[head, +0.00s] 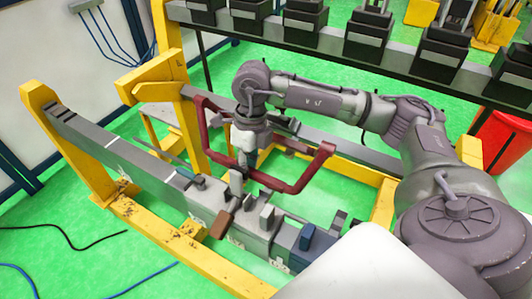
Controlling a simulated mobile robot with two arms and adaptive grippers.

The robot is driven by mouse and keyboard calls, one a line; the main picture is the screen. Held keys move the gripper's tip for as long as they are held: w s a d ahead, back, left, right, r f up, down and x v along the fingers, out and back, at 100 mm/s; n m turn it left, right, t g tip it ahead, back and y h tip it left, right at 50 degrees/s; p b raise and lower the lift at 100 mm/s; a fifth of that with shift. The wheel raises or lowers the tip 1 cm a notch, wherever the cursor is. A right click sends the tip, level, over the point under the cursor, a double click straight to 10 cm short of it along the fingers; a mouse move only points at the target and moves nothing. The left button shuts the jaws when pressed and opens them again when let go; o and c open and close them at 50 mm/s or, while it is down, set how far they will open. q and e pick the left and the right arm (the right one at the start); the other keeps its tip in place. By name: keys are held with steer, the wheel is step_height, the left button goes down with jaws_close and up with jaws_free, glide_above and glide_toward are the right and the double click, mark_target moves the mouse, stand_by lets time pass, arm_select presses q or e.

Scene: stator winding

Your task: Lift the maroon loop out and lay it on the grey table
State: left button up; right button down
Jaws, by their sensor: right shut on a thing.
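The maroon loop (294,186) is a thick open frame with bent ends, tilted above the fixtures on the long grey beam. My right gripper (240,176) points down at the loop's lower bar, left of its middle, and is shut on it. The gripper hides part of the bar. Whether the loop still touches the fixtures below cannot be told. A small pale grey table top (160,114) shows behind the yellow frame at the left; most of it is hidden. My left gripper is out of view.
The grey beam (125,160) carries several metal blocks, a brown block (221,226) and a blue block (307,236). Yellow frame posts (65,140) stand around it. A dark rack with black units (375,38) runs along the back.

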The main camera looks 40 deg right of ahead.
steer(key=shift+a+r+p, duration=0.2)
steer(key=shift+r+p, duration=0.35)
steer(key=shift+r, duration=0.45)
steer(key=shift+a+r+p, duration=0.15)
steer(key=shift+r+p, duration=0.35)
steer(key=shift+r, duration=0.55)
steer(key=shift+a+r+p, duration=0.2)
steer(key=shift+r+p, duration=0.35)
steer(key=shift+r, duration=0.45)
steer(key=shift+a+r, duration=0.1)
steer(key=shift+r, duration=0.15)
steer(key=shift+s+a+r+p, duration=0.35)
steer(key=shift+s+a+r, duration=0.15)
steer(key=shift+a+r, duration=0.25)
steer(key=shift+r, duration=0.15)
steer(key=shift+d, duration=0.2)
steer(key=shift+w+d+r+p, duration=0.1)
steer(key=shift+w+d+p, duration=0.1)
steer(key=shift+d+p, duration=0.15)
steer(key=shift+d+r, duration=0.1)
steer(key=shift+r, duration=0.05)
steer(key=shift+s+r+p, duration=0.1)
steer(key=shift+r+p, duration=1.6)
steer(key=shift+r, duration=0.85)
